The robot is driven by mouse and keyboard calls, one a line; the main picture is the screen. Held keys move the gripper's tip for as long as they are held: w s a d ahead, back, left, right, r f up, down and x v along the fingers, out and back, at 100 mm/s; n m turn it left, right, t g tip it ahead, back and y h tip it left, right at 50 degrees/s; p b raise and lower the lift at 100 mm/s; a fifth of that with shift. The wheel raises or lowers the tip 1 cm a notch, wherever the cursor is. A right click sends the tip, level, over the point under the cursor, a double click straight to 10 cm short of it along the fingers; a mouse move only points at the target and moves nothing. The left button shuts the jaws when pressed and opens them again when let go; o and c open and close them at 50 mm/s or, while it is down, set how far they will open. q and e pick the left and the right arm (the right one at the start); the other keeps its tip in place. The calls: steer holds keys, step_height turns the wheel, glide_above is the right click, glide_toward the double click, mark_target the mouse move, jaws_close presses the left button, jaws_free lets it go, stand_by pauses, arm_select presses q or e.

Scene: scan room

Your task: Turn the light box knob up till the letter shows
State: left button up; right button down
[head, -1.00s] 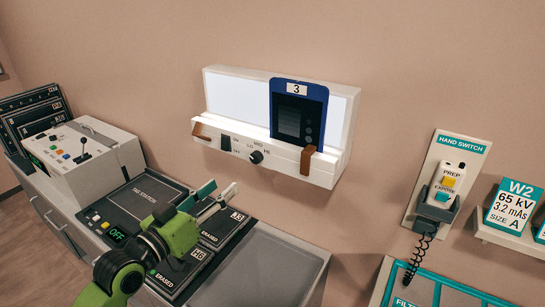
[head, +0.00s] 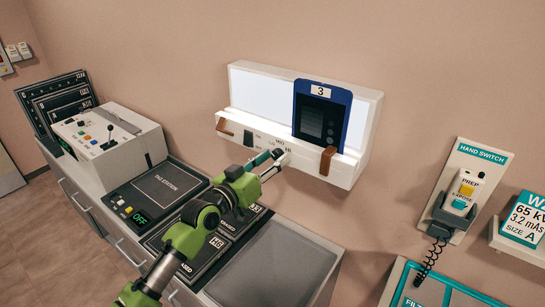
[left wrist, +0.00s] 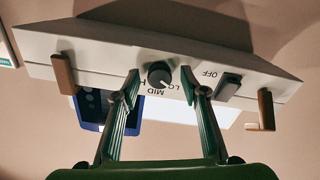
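The light box (head: 364,125) is a white wall unit with a bright panel. A blue-framed plate (head: 321,115) marked 3 stands in front of the panel; its screen is dark grey, and I make out no letter. The round black knob (left wrist: 160,73), with LO and MID marks, is on the front ledge; in the head view my gripper mostly covers it. My left gripper (head: 270,158) is at the ledge. In the left wrist view its fingers (left wrist: 160,80) are apart, one on each side of the knob; contact cannot be told. My right gripper is out of view.
A black rocker switch (left wrist: 229,86) is beside the knob. Brown clips (head: 327,160) stick out from the ledge. Below are the file station (head: 150,190) and a grey counter mat (head: 275,265). A hand switch (head: 463,190) hangs at the right.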

arm_select(q)
steer(key=shift+w+d, duration=0.1)
steer(key=shift+w, duration=0.05)
steer(key=shift+c, duration=0.5)
steer(key=c, duration=1)
